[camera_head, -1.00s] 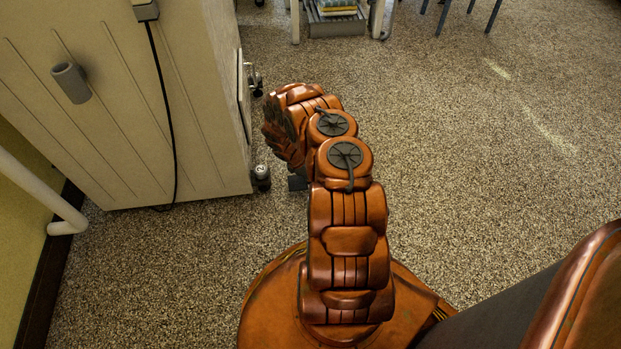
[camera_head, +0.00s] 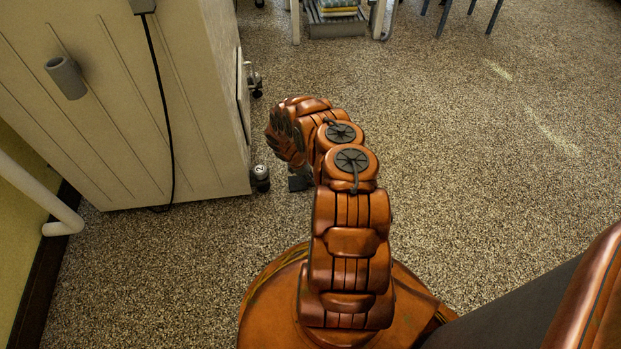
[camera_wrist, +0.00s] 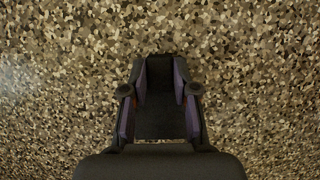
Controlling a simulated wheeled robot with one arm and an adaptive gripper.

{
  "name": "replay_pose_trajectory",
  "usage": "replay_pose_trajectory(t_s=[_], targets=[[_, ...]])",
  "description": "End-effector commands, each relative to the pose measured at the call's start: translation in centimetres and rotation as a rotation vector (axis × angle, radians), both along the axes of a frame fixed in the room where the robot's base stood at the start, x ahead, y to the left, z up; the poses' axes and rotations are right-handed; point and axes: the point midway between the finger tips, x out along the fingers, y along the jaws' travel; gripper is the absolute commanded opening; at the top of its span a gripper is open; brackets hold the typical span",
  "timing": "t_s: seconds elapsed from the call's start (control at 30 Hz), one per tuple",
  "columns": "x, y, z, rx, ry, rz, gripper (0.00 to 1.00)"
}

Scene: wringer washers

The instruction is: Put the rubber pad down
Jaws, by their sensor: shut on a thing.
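The rubber pad (camera_wrist: 160,122) is a dark, nearly black flat piece between the two fingers of my gripper (camera_wrist: 159,98) in the wrist view. The fingers are shut on it from its left and right sides. Its far end reaches a little beyond the fingertips. Speckled floor (camera_wrist: 255,90) fills the view around it. I cannot tell whether the pad touches the floor or hangs above it.
A large cream cabinet-like machine (camera_head: 110,120) with a hanging black cord stands close on the left, with a small caster (camera_head: 261,172) at its corner. A white pipe (camera_head: 35,195) is at the far left. A wheeled stand (camera_head: 340,28) is at the back. Floor on the right is clear.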

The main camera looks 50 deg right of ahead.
Motion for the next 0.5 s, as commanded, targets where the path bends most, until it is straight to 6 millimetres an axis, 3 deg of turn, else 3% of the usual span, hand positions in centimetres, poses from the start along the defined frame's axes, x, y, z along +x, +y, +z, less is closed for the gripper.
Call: replay_pose_trajectory(t_s=[0.07, 0.1, 0.33, 0.5], targets=[[0.01, 0.01, -0.25, 0.0, 0.0, 0.0, 0.0], [0.0, 0.0, -0.27, 0.0, 0.0, 0.0, 0.29], [0.01, 0.01, -0.19, 0.0, 0.0, 0.0, 0.53], [0.01, 0.0, -0.19, 0.0, 0.0, 0.0, 0.53]])
